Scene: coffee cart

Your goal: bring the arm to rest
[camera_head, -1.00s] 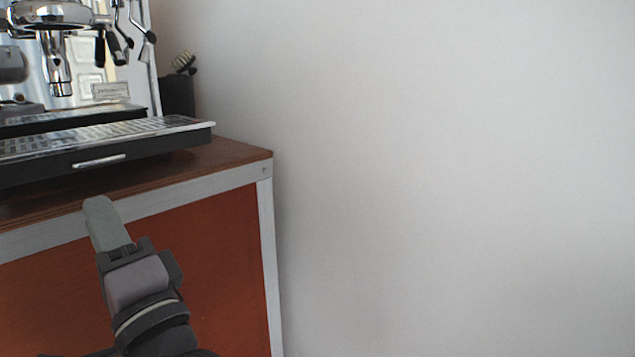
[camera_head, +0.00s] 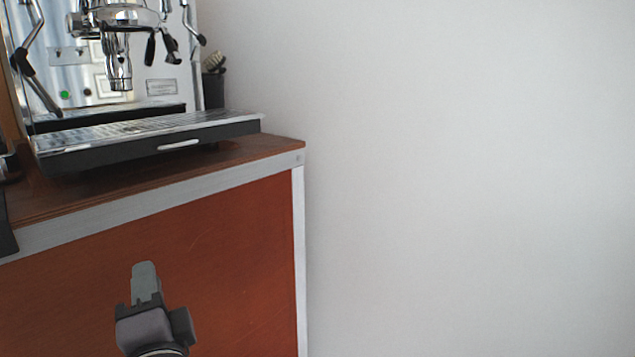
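My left gripper (camera_head: 145,280) shows at the lower left of the head view, in front of the cart's orange-brown front panel. It points up in the picture, below the cart's top edge. I see it edge-on, so one finger shows and I cannot tell whether it is open or shut. No object shows at its tip. My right gripper is not in the view.
A coffee cart (camera_head: 230,240) with a wooden top and pale metal frame fills the left. A chrome espresso machine (camera_head: 165,88) with a drip tray (camera_head: 150,145) stands on it. A dark container (camera_head: 214,90) stands behind. A bare pale wall (camera_head: 460,170) fills the right.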

